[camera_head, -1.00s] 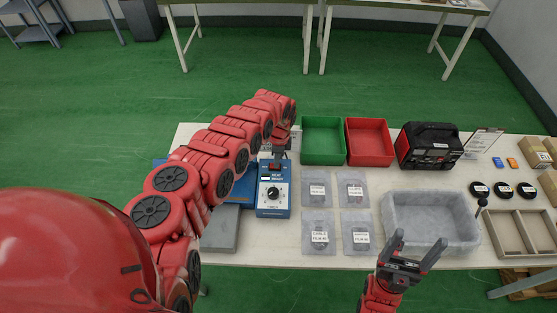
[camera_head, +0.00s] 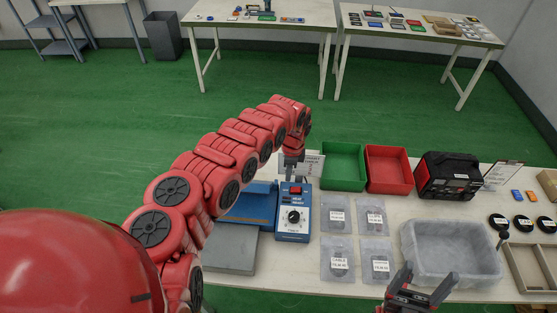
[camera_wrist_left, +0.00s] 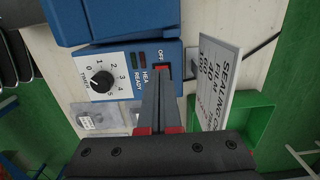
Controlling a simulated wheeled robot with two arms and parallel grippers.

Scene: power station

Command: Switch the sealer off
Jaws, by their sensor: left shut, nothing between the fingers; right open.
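The sealer is a blue machine on the table, with a control box (camera_head: 293,222) that bears a white dial and a red switch (camera_head: 296,189) at its far end. In the left wrist view the red switch (camera_wrist_left: 162,70) sits beside the word OFF, right at the fingertips, which partly cover it. My left gripper (camera_head: 291,172) is shut and empty, pointing down over the switch; its fingers (camera_wrist_left: 160,82) are together. Whether they touch the switch I cannot tell. The dial (camera_wrist_left: 101,80) is clear of the fingers. My right gripper (camera_head: 428,285) is open and empty near the table's front edge.
A sign card (camera_wrist_left: 217,80) stands close beside the fingers. Film packets (camera_head: 336,214) lie right of the control box, beside a grey tray (camera_head: 405,262).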

